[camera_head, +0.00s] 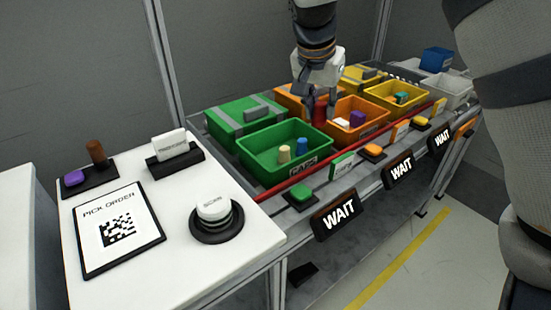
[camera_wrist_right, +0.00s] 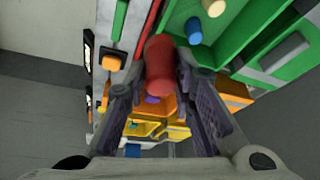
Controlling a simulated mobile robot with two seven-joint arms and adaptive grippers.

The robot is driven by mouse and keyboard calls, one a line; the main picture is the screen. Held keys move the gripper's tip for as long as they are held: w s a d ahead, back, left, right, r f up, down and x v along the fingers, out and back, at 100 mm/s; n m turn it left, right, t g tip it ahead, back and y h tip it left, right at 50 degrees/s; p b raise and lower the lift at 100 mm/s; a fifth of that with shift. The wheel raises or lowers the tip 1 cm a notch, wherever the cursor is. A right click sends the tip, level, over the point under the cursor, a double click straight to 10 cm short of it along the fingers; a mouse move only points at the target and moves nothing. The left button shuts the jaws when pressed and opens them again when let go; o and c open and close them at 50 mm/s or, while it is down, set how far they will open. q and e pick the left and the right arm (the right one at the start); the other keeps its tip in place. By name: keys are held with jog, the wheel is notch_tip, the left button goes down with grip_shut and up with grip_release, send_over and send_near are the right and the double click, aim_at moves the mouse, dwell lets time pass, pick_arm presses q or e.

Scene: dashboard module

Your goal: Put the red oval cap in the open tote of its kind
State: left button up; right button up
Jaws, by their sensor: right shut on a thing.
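My right gripper (camera_head: 319,98) hangs over the row of totes, shut on the red oval cap (camera_head: 319,113). In the right wrist view the red cap (camera_wrist_right: 159,66) sits between the two fingers of the right gripper (camera_wrist_right: 160,86). The open green tote (camera_head: 262,160) has a caps label on its front and holds a beige piece (camera_head: 284,154) and a blue piece (camera_head: 302,146). In the head view the red cap appears beside its right end, near the open orange tote (camera_head: 368,131). Its exact height is unclear. My left gripper is not in view.
The orange tote holds a white piece (camera_head: 342,123) and a purple piece (camera_head: 357,118). An open yellow tote (camera_head: 411,100) stands farther right. A lidded green tote (camera_head: 232,122) stands behind. Wait signs (camera_head: 339,214) line the front. A scan button (camera_head: 214,210) is on the white table.

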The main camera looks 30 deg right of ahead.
jog(key=w+a+f, duration=0.2)
jog(key=w+f, duration=0.1)
jog(key=f, duration=0.1)
jog(key=w+a+f+b, duration=0.1)
jog(key=w+a+f, duration=0.1)
jog(key=a+f, duration=0.1)
jog(key=w+a+f, duration=0.3)
jog(key=f, duration=0.2)
jog(key=shift+w+a+f+b, duration=0.1)
jog(key=shift+w+f+b, duration=0.2)
jog(key=shift+b, duration=0.1)
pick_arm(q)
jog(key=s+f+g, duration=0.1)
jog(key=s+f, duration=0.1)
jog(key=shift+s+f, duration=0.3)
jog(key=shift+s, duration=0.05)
pick_arm(e)
jog(key=shift+r, duration=0.1)
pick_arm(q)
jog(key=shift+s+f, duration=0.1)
pick_arm(e)
jog(key=shift+f, duration=0.65)
jog(key=o, duration=0.9)
jog(key=shift+o, duration=0.2)
jog(key=shift+r, duration=0.1)
